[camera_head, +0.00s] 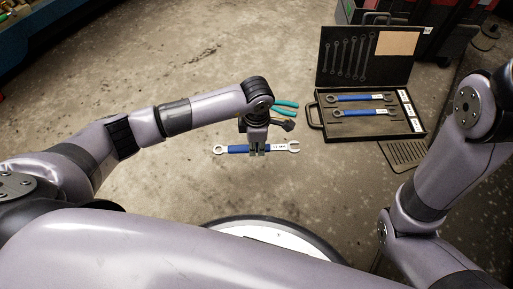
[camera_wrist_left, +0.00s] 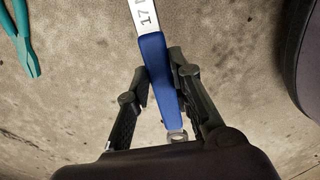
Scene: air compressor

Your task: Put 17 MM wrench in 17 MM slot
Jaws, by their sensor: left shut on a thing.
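The 17 MM wrench (camera_head: 238,149) has a blue handle and silver ends, and its printed label shows in both views. My left gripper (camera_head: 257,149) is shut on it, and the wrench lies roughly level across the picture. In the left wrist view the fingers (camera_wrist_left: 163,85) sit on both sides of the blue handle (camera_wrist_left: 154,62), with the "17" label at the top. The open case (camera_head: 318,124) lies on the floor to the right, with two blue wrenches (camera_head: 355,97) (camera_head: 362,113) in its base. I cannot read its slot labels (camera_head: 411,116). My right gripper is out of view.
Teal-handled pliers (camera_head: 286,106) lie on the floor behind my left gripper; they also show in the left wrist view (camera_wrist_left: 24,42). A dark slotted mat or grate (camera_head: 403,155) is in front of the case. The floor between wrench and case looks clear.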

